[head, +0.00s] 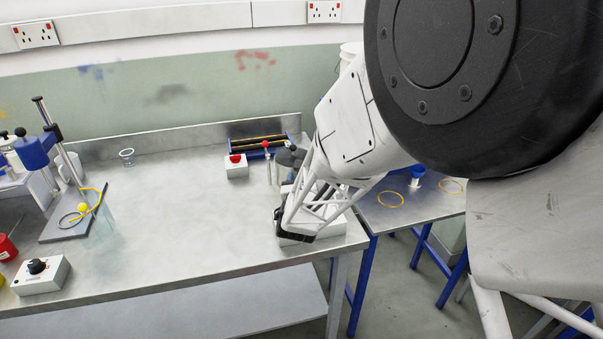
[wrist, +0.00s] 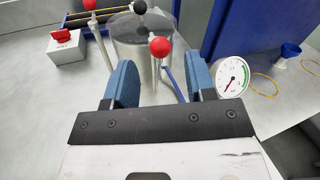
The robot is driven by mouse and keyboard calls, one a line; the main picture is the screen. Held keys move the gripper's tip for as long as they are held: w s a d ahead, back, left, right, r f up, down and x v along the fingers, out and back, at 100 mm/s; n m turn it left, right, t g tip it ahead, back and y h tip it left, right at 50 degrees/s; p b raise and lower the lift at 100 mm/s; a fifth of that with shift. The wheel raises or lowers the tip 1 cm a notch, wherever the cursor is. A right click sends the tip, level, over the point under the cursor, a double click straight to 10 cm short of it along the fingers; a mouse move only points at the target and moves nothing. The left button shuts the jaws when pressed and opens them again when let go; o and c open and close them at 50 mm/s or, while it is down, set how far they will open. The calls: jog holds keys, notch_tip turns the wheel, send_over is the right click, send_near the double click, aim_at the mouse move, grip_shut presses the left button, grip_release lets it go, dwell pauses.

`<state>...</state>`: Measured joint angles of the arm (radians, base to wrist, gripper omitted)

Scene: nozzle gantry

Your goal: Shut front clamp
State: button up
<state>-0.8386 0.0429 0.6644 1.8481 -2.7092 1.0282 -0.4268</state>
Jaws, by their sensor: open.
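Two clamp levers with red ball knobs show in the wrist view beside a clear round vessel with a grey lid (wrist: 125,27). The nearer lever's red knob (wrist: 160,47) shows between the two blue finger pads of my open gripper (wrist: 162,82); I cannot tell whether a pad touches its stem. The other lever's red knob (wrist: 89,5) is further off at the upper left and also shows in the head view (head: 266,145). Both levers stand roughly upright. In the head view my gripper (head: 285,222) is at the bench's right end, and my arm hides the nearer lever.
A pressure gauge (wrist: 232,75) is close beside the right finger pad. A black ball knob (wrist: 139,6) tops the vessel. The bench middle (head: 180,210) is clear. A lower blue-legged table (head: 410,205) is at right.

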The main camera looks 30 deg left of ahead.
jog(key=shift+v, duration=1.4)
jog(key=w+d+r+m+g+h, duration=0.1)
jog(key=w+d+r+m+h, duration=0.15)
jog(key=w+m+h, duration=0.55)
jog(key=w+d+r+m+g+h, duration=0.1)
jog(key=d+r+m+h, duration=0.3)
jog(key=m, duration=0.7)
jog(key=a+m+g, duration=0.3)
jog(key=m+g, duration=0.1)
jog(key=m, duration=0.2)
jog(key=s+a+r+m+g, duration=0.1)
jog(key=a+m+g, duration=0.3)
jog(key=m, duration=0.2)
jog(key=s+a+m+g+y, duration=0.1)
jog(key=a+m+g, duration=0.2)
jog(key=m, duration=0.3)
jog(key=shift+s+a+r+g, duration=0.2)
jog(key=shift+r+g, duration=0.15)
jog(key=shift+g, duration=0.35)
jog(key=shift+s+a+r+m+g+y, duration=0.2)
jog(key=shift+a+r+m+g+y, duration=0.15)
jog(key=shift+a+m, duration=0.3)
